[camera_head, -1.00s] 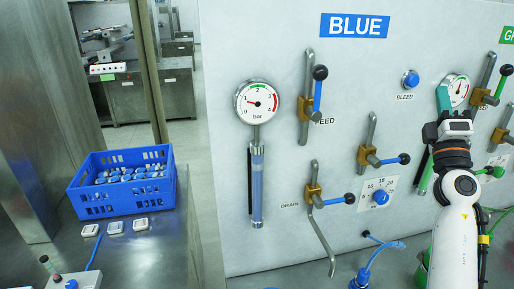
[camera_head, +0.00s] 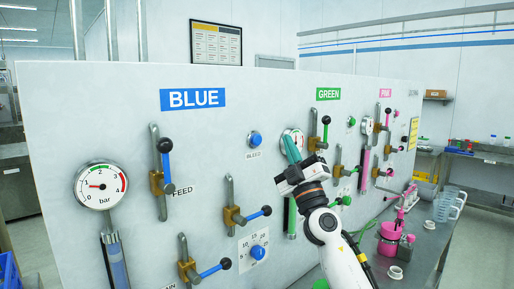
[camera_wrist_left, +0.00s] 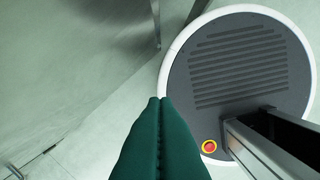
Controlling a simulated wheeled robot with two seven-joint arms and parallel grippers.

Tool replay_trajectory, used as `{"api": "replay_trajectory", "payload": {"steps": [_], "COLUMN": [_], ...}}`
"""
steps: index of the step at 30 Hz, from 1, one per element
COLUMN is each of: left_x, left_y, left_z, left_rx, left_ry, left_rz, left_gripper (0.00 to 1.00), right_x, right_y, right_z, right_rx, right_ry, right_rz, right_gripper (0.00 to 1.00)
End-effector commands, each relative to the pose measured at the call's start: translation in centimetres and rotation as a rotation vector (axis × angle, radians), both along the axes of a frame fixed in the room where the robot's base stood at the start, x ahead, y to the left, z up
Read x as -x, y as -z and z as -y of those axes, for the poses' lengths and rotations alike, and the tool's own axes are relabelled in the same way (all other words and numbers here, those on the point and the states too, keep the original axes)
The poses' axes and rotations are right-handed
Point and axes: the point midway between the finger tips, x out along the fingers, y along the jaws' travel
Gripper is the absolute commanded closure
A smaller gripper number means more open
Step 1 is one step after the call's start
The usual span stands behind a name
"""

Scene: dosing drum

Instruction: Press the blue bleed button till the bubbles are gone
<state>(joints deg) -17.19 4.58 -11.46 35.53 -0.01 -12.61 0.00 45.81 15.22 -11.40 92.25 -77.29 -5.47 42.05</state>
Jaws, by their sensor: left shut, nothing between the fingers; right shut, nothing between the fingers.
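The blue bleed button (camera_head: 255,139) is a round blue knob on the grey panel, above the word BLEED, right of the BLUE sign (camera_head: 192,98). My right gripper (camera_head: 289,147) is shut and empty, its teal fingers pointing up in front of the green section's gauge (camera_head: 297,140). It is to the right of the button and apart from it. The blue sight tube (camera_head: 115,262) under the left gauge (camera_head: 101,186) is cut off at the bottom; I cannot make out bubbles. My left gripper (camera_wrist_left: 160,105) shows only in the left wrist view, shut and empty above the floor.
Blue-handled valves (camera_head: 165,165) stick out of the panel around the button. The green and pink sections lie to the right. A pink container (camera_head: 390,232) and jugs stand on the right bench. My round base shows in the left wrist view.

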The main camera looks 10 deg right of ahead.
Motion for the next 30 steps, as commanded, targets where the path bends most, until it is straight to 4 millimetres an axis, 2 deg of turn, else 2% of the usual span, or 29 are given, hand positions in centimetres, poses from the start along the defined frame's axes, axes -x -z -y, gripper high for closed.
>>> {"api": "replay_trajectory", "payload": {"steps": [1,6,12,25,30], "left_x": [0.0,0.0,0.0,0.0,0.0], "left_y": [0.6,1.4,1.8,1.8,2.3], "left_z": [0.0,0.0,0.0,0.0,0.0], "left_rx": [0.000,0.000,0.000,0.000,0.000], "left_ry": [0.000,0.000,0.000,0.000,0.000], "left_rz": [0.000,0.000,0.000,0.000,0.000], "left_gripper": [1.00,1.00,1.00,1.00,1.00], "right_x": [0.3,0.8,0.9,1.0,0.3], "right_y": [0.4,1.0,1.6,1.7,1.8], "right_z": [0.2,0.4,0.7,0.8,0.4], "right_rx": [-0.059,-0.270,-0.417,-0.455,-0.455], "right_ry": [-0.072,-0.296,-0.442,-0.475,-0.476], "right_rz": [-0.009,-0.057,-0.099,-0.110,-0.108], "right_gripper": [1.00,1.00,1.00,1.00,1.00]}}
